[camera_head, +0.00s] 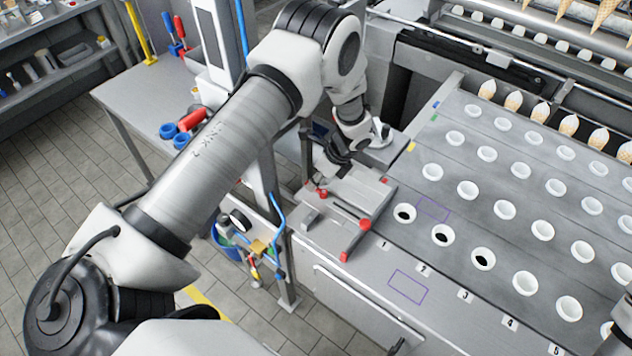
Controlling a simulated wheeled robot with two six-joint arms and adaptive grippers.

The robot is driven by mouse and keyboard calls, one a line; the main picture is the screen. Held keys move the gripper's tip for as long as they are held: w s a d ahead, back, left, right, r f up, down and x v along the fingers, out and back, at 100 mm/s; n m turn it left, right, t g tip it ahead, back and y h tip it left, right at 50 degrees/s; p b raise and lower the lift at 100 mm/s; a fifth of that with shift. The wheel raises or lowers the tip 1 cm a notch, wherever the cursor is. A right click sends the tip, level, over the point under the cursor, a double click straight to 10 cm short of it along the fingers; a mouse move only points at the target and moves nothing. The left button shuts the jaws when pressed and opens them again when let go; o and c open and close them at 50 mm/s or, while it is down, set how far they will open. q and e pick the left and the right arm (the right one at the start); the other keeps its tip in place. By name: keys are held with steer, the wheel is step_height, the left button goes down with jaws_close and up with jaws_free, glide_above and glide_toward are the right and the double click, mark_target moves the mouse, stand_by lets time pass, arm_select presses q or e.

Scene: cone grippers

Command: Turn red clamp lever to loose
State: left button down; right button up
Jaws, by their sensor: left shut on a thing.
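My left gripper (327,177) reaches down from above onto the grey clamp plate at the left end of the machine bed. It is shut on the red clamp lever (322,193), whose small red end shows just below the dark fingers. The fingers and wrist hide the rest of the grip. My right gripper is not in view.
The machine bed (460,200) with rows of white cups fills the right side. Cones (513,101) stand in a rack behind. A grey side table (135,95) holds red and blue tools at left.

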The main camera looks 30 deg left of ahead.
arm_select(q)
steer(key=n, duration=0.1)
steer(key=n+g+b, duration=0.1)
steer(key=s+n+h+b, duration=0.1)
steer(key=n, duration=0.1)
steer(key=shift+f, duration=0.25)
steer(key=n+b, duration=0.1)
steer(key=s+n+g+h+b, duration=0.1)
steer(key=n, duration=0.1)
steer(key=shift+d+n, duration=0.15)
steer(key=shift+n, duration=0.15)
steer(key=n, duration=0.1)
steer(key=n+h, duration=0.1)
steer(key=n+b, duration=0.1)
steer(key=shift+s+d+n+g+h, duration=0.3)
steer(key=shift+g+h, duration=0.1)
steer(key=shift+s+d+r+n+h+b, duration=0.15)
steer(key=shift+n+h, duration=0.15)
steer(key=shift+n, duration=0.45)
steer(key=shift+s+d+f+n+h+b, duration=0.15)
steer(key=shift+n+h, duration=0.15)
steer(key=shift+n, duration=0.4)
steer(key=shift+d+r+n+h, duration=0.15)
steer(key=shift+n+h, duration=0.15)
steer(key=shift+n, duration=0.45)
steer(key=c, duration=1.2)
jaws_free()
steer(key=shift+w, duration=0.1)
